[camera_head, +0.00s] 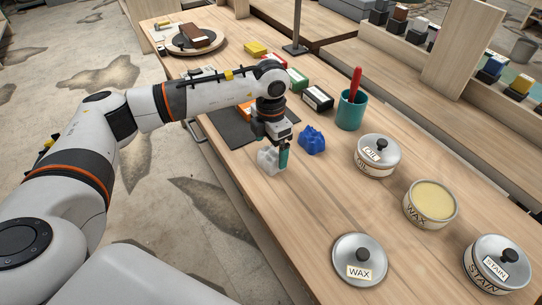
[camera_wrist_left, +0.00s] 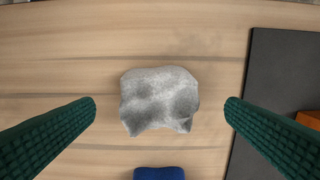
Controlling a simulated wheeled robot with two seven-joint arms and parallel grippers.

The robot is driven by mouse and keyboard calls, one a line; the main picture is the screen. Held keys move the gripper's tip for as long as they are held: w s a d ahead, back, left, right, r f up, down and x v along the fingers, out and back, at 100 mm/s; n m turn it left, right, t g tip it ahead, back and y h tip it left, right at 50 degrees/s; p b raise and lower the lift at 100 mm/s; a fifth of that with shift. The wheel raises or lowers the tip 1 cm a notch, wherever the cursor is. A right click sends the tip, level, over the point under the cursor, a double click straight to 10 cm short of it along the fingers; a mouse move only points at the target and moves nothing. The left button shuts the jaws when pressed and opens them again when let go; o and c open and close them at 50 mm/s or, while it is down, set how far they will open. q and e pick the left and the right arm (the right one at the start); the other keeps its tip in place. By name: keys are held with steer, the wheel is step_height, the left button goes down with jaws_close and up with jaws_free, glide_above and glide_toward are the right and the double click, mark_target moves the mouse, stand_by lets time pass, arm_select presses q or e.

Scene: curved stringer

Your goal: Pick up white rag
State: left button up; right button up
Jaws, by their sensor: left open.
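The white rag (camera_head: 268,159) is a crumpled light grey-white cloth on the wooden table in the head view, near the table's left edge. My left gripper (camera_head: 283,156) is right above and beside it, pointing down. In the left wrist view the rag (camera_wrist_left: 160,100) lies between the two green fingers of my left gripper (camera_wrist_left: 160,108), with gaps on both sides. The gripper is open and holds nothing. My right gripper is not in either view.
A blue rag (camera_head: 312,140) lies close by the white rag. A dark mat (camera_head: 232,127) lies beside it. A teal cup (camera_head: 351,112) and tins marked oil (camera_head: 377,158), wax (camera_head: 430,206) and stain (camera_head: 497,265) stand to the right. A wax lid (camera_head: 359,258) lies at the front.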

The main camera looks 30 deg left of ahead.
mark_target(271, 151)
arm_select(q)
steer(key=shift+f, duration=1.55)
steer(key=c, duration=1)
steer(key=shift+c, duration=0.2)
step_height(271, 151, up, 10)
steer(key=shift+r+b, duration=0.1)
steer(key=shift+b, duration=0.2)
